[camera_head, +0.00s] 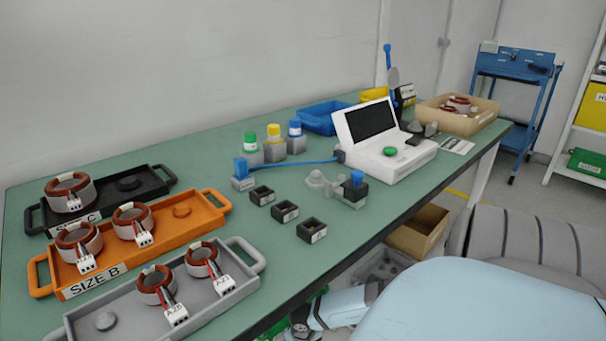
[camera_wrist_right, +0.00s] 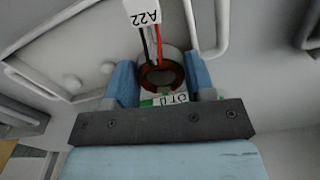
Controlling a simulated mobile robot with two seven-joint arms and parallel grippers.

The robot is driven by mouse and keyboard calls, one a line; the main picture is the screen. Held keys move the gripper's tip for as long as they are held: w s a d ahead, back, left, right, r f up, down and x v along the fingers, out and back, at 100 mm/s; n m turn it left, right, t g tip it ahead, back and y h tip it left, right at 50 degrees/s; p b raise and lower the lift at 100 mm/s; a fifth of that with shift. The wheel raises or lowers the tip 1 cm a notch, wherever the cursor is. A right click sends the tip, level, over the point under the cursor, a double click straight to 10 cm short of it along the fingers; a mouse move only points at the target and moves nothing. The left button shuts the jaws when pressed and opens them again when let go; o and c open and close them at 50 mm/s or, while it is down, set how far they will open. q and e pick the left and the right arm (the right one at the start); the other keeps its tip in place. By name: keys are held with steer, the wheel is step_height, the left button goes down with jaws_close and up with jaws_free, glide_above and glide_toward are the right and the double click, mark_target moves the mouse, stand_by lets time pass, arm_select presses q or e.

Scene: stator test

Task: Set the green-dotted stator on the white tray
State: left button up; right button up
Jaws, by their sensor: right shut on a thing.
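In the right wrist view, my right gripper (camera_wrist_right: 162,75) is shut on a stator (camera_wrist_right: 160,57), a pale ring with copper-brown windings. Its blue fingers press on both sides of the ring. Red and black leads run to a white connector marked A22, and a small green mark (camera_wrist_right: 147,101) shows at its near edge. A whitish tray (camera_wrist_right: 60,50) with round pegs lies behind and left of the stator; the two look apart. A pale pegged tray (camera_head: 385,268) also shows below the table edge in the head view. My left gripper is out of view.
The green table carries a black tray (camera_head: 125,192), an orange tray (camera_head: 205,230) and a grey tray (camera_head: 225,309), each with stators. Small black boxes (camera_head: 285,211) and a white device (camera_head: 389,150) stand further right. A cardboard box (camera_head: 420,232) sits below the table edge.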

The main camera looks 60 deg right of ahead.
steer(key=shift+f+b, duration=0.35)
stand_by(0.4)
steer(key=o, duration=1.1)
steer(key=shift+r+p, duration=1.9)
steer(key=shift+r, duration=0.65)
steer(key=shift+o, duration=0.2)
